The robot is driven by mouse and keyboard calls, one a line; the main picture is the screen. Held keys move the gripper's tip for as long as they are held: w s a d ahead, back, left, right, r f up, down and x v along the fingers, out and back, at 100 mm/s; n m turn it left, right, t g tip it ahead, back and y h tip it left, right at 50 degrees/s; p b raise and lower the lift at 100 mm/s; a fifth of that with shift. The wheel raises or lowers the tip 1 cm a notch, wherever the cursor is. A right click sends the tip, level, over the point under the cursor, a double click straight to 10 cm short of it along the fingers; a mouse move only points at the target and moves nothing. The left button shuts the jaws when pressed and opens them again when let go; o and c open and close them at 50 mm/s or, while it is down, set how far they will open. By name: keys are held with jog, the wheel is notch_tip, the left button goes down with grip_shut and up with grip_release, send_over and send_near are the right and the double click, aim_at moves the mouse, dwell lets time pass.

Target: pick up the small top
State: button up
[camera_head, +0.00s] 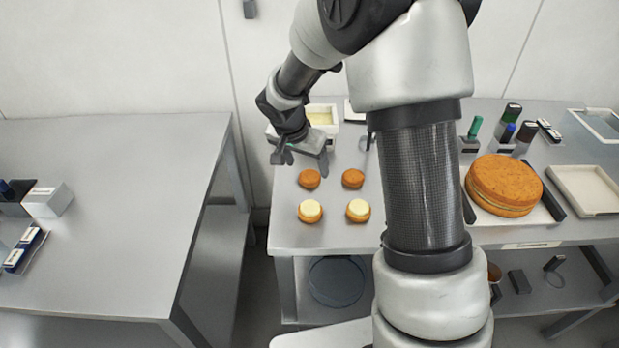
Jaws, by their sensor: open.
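Two small plain brown rounds, which look like small tops, lie on the right-hand metal table: one small top (309,179) at left and another small top (353,178) beside it. In front of them stand two small rounds with pale cream on top, a left filled base (310,211) and a right filled base (358,211). My gripper (300,161) is open with its fingers pointing down, just behind and above the left small top. I see nothing between its fingers. The height of the gap to the top is hard to tell.
A white container (322,115) stands behind my gripper. A large brown cake (503,185) on a board is at right, with a pale tray (584,189) and several markers behind. My arm hides the table's middle. The left table (110,190) is mostly bare.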

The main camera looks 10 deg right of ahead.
aim_at(308, 177)
jog(key=shift+a+x, duration=0.2)
jog(key=shift+x, duration=1.15)
jog(key=shift+a+x, duration=0.15)
jog(key=shift+x, duration=1.25)
jog(key=shift+s, duration=0.1)
jog(key=shift+c, duration=0.6)
jog(key=c, duration=0.7)
